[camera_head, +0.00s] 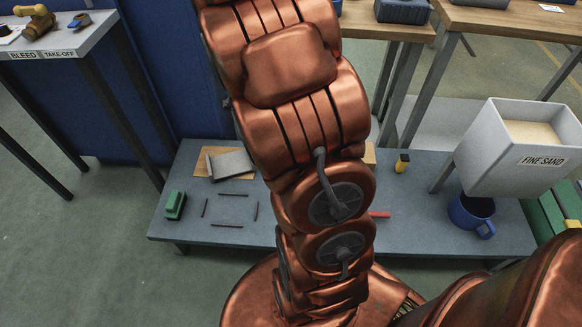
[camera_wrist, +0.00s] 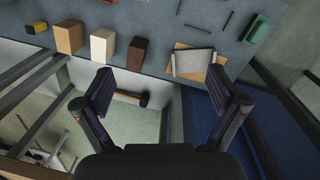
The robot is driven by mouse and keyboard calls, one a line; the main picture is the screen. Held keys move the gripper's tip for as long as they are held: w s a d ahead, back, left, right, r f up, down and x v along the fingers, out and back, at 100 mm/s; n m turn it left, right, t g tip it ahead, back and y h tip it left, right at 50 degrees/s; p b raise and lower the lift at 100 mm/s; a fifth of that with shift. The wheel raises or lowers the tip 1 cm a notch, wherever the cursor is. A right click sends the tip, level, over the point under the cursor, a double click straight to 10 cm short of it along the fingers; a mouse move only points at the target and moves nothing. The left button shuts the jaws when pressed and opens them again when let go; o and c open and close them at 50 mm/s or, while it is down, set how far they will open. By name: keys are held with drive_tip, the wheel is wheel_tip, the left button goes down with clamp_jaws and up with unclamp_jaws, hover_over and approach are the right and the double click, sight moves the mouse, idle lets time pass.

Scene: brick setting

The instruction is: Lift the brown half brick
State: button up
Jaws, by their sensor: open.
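The brown half brick (camera_wrist: 137,53) is a small dark reddish-brown block on the grey bench (camera_wrist: 190,18), near its edge in the wrist view. It is the rightmost of three blocks in a row, beside a cream block (camera_wrist: 102,45) and a tan block (camera_wrist: 70,37). My gripper (camera_wrist: 160,74) is open and empty, with its fingers apart. In the picture the brown brick lies ahead of the gap between the fingertips, left of its middle, with no visible contact. In the head view my arm hides the brown brick and the gripper.
A blue mug (camera_head: 472,212) and the fine sand bin (camera_head: 520,150) are at right. A mallet (camera_wrist: 132,98) lies below the bench edge.

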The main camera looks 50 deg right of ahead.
drive_tip(key=w+d+f+m+b, duration=0.1)
drive_tip(key=d+f+b, duration=0.4)
drive_tip(key=f, duration=0.6)
drive_tip(key=w+d+f+m+b, duration=0.1)
drive_tip(key=w+d+f+b, duration=0.2)
drive_tip(key=d+f, duration=0.7)
drive_tip(key=w+d+f+m+t+b, duration=0.1)
drive_tip(key=w+d+f+b, duration=0.2)
drive_tip(key=d+f+b, duration=0.4)
drive_tip(key=shift+d+f+b, duration=0.2)
drive_tip(key=shift+f+b, duration=0.1)
drive_tip(key=shift+f, duration=1.3)
drive_tip(key=shift+d+f+b, duration=0.15)
drive_tip(key=shift+f+b, duration=0.1)
drive_tip(key=shift+f, duration=1.35)
wheel_tip(320, 180, down, 2)
drive_tip(key=shift+f+b, duration=0.1)
drive_tip(key=shift+b, duration=0.25)
drive_tip(key=shift+a+f+b, duration=0.15)
drive_tip(key=shift+f+b, duration=0.3)
drive_tip(key=shift+f, duration=0.45)
drive_tip(key=shift+a+f+b, duration=0.2)
drive_tip(key=shift+f+b, duration=0.25)
drive_tip(key=shift+f, duration=0.45)
drive_tip(key=shift+a+f+b, duration=0.15)
drive_tip(key=shift+f+b, duration=0.3)
drive_tip(key=shift+f, duration=0.45)
clamp_jaws()
drive_tip(key=shift+r, duration=0.1)
